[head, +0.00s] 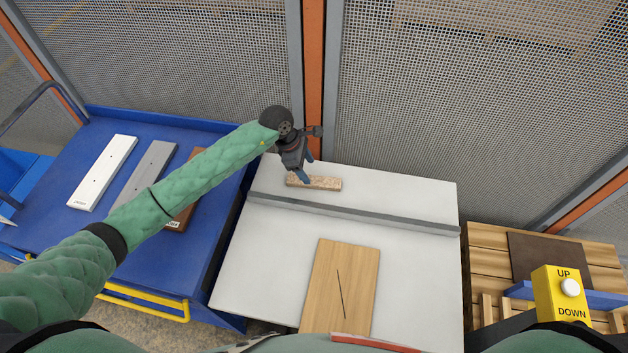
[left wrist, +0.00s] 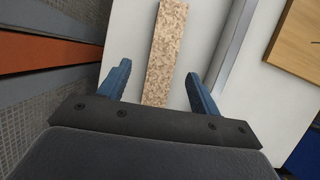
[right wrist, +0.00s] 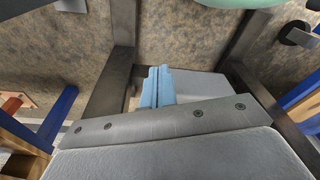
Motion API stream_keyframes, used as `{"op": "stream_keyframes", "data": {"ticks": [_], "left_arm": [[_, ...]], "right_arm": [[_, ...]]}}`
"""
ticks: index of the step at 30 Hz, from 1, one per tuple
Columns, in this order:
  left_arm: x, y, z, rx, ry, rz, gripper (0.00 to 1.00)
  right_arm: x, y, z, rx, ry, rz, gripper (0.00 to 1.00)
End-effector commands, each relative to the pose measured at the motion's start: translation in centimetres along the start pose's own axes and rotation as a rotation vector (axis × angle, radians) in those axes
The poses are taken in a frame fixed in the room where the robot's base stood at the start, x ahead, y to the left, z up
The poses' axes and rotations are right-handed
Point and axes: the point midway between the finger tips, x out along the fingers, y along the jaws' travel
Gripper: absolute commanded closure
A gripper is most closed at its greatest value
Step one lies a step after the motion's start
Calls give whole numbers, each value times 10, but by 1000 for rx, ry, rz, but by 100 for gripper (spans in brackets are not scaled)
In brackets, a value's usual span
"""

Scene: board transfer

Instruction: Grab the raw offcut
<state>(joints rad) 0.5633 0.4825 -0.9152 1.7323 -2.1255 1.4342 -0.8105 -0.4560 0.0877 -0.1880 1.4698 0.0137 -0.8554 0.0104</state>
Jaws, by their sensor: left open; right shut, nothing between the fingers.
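The raw offcut (head: 322,183), a short speckled tan strip, lies on the white table (head: 270,265) behind the grey rail, near the table's back edge. My left gripper (head: 306,173) is over the offcut's left end, fingers pointing down. In the left wrist view the offcut (left wrist: 165,50) runs lengthwise between the two open blue fingers (left wrist: 160,85), with a gap on both sides and no contact visible. My right gripper (right wrist: 158,87) shows only in the right wrist view, its blue fingers together and empty, above a speckled floor.
A grey rail (head: 350,212) crosses the table in front of the offcut. A wooden board (head: 340,285) with a dark line lies nearer me. A blue cart (head: 85,140) with several boards stands left; mesh fencing (head: 430,90) rises behind. A yellow UP/DOWN box (head: 558,295) is at right.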

Motion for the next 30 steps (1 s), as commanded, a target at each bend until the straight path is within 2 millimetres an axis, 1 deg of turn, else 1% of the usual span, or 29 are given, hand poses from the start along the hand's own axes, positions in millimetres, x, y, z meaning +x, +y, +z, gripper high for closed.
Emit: {"op": "stream_keyframes", "data": {"ticks": [5,9,12,19,20,21,23,27,30], "left_arm": [[17,-4,-1,0,-2,-3,36],[38,-5,-2,0,-2,-2,36],[47,-4,-2,1,-1,0,36],[49,-4,-2,1,0,1,36],[49,-4,-2,1,0,0,38],[49,-4,-3,1,0,0,46],[49,-4,-2,1,0,0,58],[49,-4,-2,1,0,0,85],[49,-4,-2,1,0,0,86]], "right_arm": [[2,1,2,-1,1,1,100],[5,1,3,0,-1,1,100],[-3,0,-2,1,0,-1,100],[-8,-1,-7,1,4,-1,100],[-8,-1,-7,1,3,-1,100],[-7,0,-6,1,2,-1,100],[-7,0,-5,1,0,-1,100],[-5,-1,-2,1,-4,-1,100],[-4,-1,-1,1,-6,-1,100]]}}
